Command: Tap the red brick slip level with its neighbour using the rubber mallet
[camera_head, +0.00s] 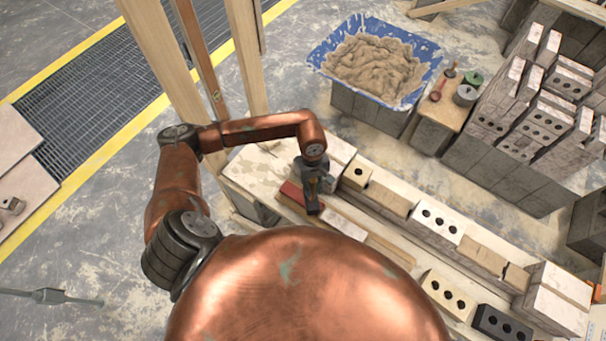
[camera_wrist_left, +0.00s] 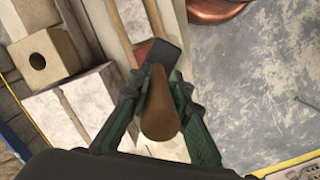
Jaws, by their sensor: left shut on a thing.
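My left gripper (camera_head: 312,178) is shut on the rubber mallet, and its green fingers (camera_wrist_left: 160,95) close around the round brown handle (camera_wrist_left: 161,112). The dark mallet head (camera_wrist_left: 162,52) is just beyond the fingertips and shows in the head view (camera_head: 313,207). The red brick slip (camera_head: 291,193) lies on the bench, partly behind the mallet; a small red part shows beside the head in the wrist view (camera_wrist_left: 143,49). Its paler neighbour (camera_head: 343,226) continues the row to the right. I cannot tell whether the head touches the slip. My right gripper is not in view.
Pale and holed bricks (camera_head: 438,220) line the bench beside the slips. A blue tub (camera_head: 319,56) of mortar stands behind, with a small wooden stand (camera_head: 443,109) and stacked bricks (camera_head: 490,120) to its right. Upright timbers (camera_head: 245,55) stand close to my left arm.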

